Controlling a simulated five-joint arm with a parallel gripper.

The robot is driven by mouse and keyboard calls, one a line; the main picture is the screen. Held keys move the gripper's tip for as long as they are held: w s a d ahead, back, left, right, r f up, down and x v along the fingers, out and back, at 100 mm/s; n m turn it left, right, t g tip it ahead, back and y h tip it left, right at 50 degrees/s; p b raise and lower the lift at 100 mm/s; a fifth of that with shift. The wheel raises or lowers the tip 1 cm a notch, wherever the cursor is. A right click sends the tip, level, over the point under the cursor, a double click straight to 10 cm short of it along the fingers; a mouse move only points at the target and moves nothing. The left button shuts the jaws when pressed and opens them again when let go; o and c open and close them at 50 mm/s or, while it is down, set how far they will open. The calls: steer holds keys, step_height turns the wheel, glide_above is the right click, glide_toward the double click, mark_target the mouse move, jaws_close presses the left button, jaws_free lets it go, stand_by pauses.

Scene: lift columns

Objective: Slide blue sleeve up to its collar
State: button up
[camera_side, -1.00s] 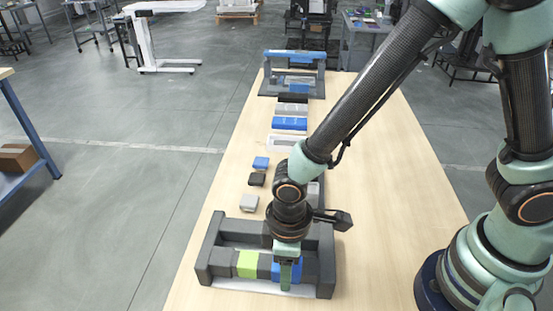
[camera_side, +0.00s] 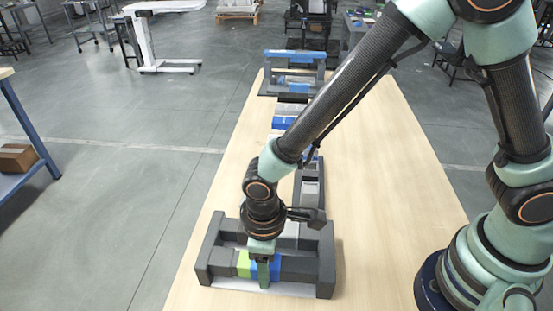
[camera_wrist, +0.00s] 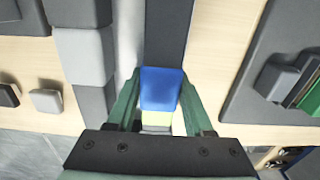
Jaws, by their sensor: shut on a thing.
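The blue sleeve (camera_side: 274,268) sits around a dark grey bar (camera_side: 297,269) that lies across the near side of a dark grey frame (camera_side: 325,262). My gripper (camera_side: 264,276) is shut on the sleeve. In the wrist view the sleeve (camera_wrist: 160,88) lies between my two green fingers (camera_wrist: 158,108). A lime green piece (camera_side: 243,264), likely the collar, is on the bar just left of the sleeve. The two look touching or nearly so; a finger partly hides the join.
A second rail with light and dark grey blocks (camera_wrist: 85,55) runs beside the bar. Small loose blocks (camera_wrist: 46,101) lie on the table past it. A blue and grey rack (camera_side: 293,70) stands at the far end. The table's right side (camera_side: 400,200) is clear.

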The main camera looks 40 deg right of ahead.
mark_target(247, 263)
steer(key=shift+w+a, duration=1.25)
steer(key=o, duration=0.9)
steer(key=shift+o, duration=0.2)
steer(key=shift+r, duration=3.5)
